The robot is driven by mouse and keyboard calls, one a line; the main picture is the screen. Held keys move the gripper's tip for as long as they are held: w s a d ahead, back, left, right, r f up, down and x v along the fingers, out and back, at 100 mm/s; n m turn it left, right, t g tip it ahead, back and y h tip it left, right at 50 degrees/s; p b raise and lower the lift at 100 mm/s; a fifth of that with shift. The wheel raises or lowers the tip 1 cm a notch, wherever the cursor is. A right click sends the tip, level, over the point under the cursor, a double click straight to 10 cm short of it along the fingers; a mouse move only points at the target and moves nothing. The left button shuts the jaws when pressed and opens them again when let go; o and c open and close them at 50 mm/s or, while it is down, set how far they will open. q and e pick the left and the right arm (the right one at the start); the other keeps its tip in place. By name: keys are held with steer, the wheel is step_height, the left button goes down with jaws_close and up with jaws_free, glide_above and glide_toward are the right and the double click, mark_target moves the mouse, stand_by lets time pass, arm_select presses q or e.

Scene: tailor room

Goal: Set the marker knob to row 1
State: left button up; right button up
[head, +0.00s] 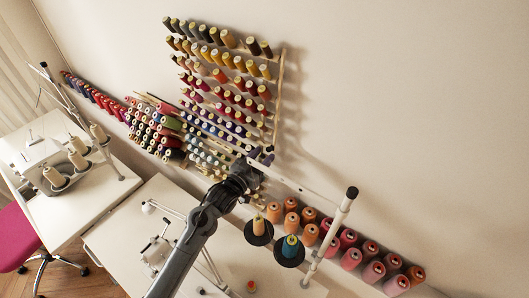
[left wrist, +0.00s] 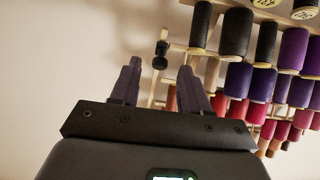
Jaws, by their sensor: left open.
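A small black knob (left wrist: 160,55) shows in the left wrist view at the edge of the wooden thread rack, and I take it for the marker knob. My left gripper (left wrist: 159,66) is open, with one finger on each side of the knob in the picture. I cannot tell how far beyond the fingertips the knob is or whether they touch it. In the head view, my left gripper (head: 263,156) is at the lower right corner of the thread rack (head: 279,85). There it hides part of the rack, and the knob is not clear. My right gripper is not in view.
Thread spools (left wrist: 237,32) fill the rack close beside the gripper. Below stand a thread stand with a white pole (head: 330,235) and several orange and pink cones (head: 350,259). A sewing machine (head: 62,165) is at left. The wall right of the rack is bare.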

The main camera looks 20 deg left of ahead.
arm_select(q)
steer(key=shift+x, duration=0.85)
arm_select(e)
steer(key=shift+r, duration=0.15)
arm_select(q)
steer(key=shift+c, duration=0.4)
jaws_close()
